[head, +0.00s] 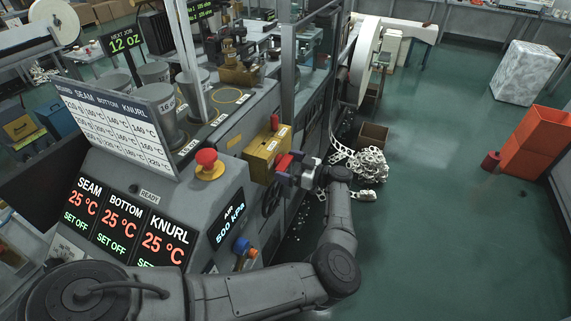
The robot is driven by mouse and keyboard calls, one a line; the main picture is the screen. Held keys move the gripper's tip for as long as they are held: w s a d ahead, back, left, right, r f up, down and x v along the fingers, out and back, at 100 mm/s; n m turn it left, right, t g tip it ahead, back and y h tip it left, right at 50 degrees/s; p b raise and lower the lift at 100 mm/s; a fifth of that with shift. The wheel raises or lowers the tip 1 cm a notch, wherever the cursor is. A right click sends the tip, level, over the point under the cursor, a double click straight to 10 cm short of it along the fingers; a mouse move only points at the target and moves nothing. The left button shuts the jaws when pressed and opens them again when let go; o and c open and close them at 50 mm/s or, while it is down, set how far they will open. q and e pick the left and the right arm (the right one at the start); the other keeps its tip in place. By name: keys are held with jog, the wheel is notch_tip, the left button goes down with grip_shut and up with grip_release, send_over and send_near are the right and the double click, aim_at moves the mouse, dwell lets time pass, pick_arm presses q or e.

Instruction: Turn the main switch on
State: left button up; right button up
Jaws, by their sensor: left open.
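A yellow box (262,158) sits on the side of the grey machine, with a small red part on top (275,122). A red block (285,162), which looks like the main switch's handle, shows at the box's lower right. My left gripper (290,174) is right at this red block, its jaws open. I cannot tell whether the fingers touch it or are around it. The gripper partly hides the block, and its on or off position cannot be read. My right gripper is out of view.
A red emergency-stop button (208,164) stands on the machine's control panel. The displays (124,222) read 25 °C and SET OFF; the air display (229,217) reads 500 kPa. A black handwheel (271,198) is just below the gripper. Open green floor lies to the right.

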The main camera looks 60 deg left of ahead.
pick_arm(q)
jog(key=shift+s+a, duration=0.3)
jog(key=shift+a, duration=0.15)
jog(key=c, duration=0.6)
jog(key=m+p, duration=0.2)
jog(key=shift+r+p, duration=0.3)
jog(key=m+p, duration=0.3)
jog(key=m, duration=0.1)
jog(key=m+p, duration=0.3)
jog(key=m, duration=0.3)
jog(key=m+p, duration=0.1)
jog(key=m, duration=0.2)
jog(key=shift+w+a+m, duration=0.1)
jog(key=shift+m, duration=0.3)
jog(key=shift+f+m, duration=0.1)
jog(key=shift+m, duration=1.1)
